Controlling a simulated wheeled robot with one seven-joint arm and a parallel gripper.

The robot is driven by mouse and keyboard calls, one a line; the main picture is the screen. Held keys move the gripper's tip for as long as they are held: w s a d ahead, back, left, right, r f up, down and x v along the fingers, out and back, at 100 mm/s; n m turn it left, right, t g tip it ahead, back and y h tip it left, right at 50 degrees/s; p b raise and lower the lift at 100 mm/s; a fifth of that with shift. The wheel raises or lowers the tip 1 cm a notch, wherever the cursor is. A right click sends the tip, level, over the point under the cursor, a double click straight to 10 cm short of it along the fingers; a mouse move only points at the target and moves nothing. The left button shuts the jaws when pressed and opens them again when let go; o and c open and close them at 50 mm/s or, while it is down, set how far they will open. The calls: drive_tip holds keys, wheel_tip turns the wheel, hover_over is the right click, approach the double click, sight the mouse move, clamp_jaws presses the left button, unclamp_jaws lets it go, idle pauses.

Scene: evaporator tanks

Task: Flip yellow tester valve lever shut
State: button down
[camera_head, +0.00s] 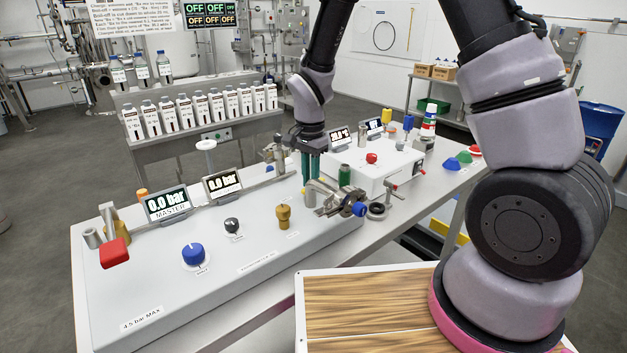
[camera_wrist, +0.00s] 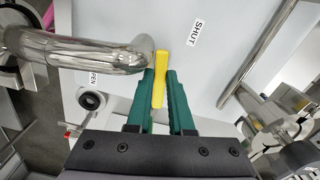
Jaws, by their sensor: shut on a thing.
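The yellow lever (camera_wrist: 160,80) shows in the wrist view, a slim bar between the tips of my gripper's green fingers. The lever lies beside a bent steel pipe (camera_wrist: 85,50). A "SHUT" label (camera_wrist: 195,32) is on the panel to the right, and a partly covered label reading "PEN" (camera_wrist: 102,78) is to the left. In the head view my gripper (camera_head: 311,188) points down at the panel beside the steel fittings (camera_head: 325,195); the lever cannot be made out there.
Two "0.0 bar" displays (camera_head: 167,201), a blue knob (camera_head: 193,253), a brass knob (camera_head: 283,214) and a red handle (camera_head: 114,252) stand on the panel (camera_head: 250,285). A green-topped fitting (camera_head: 345,175) and a blue-ended fitting (camera_head: 359,209) stand close right of my gripper.

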drive_tip(key=shift+w+a+m, duration=0.15)
drive_tip(key=shift+w+m, duration=0.05)
drive_tip(key=shift+m, duration=0.4)
drive_tip(key=shift+w+a+m, duration=0.1)
drive_tip(key=shift+w+m, duration=0.05)
drive_tip(key=shift+m, duration=0.45)
drive_tip(key=c, duration=0.8)
unclamp_jaws()
wheel_tip(320, 180, up, 11)
drive_tip(key=shift+f, duration=0.1)
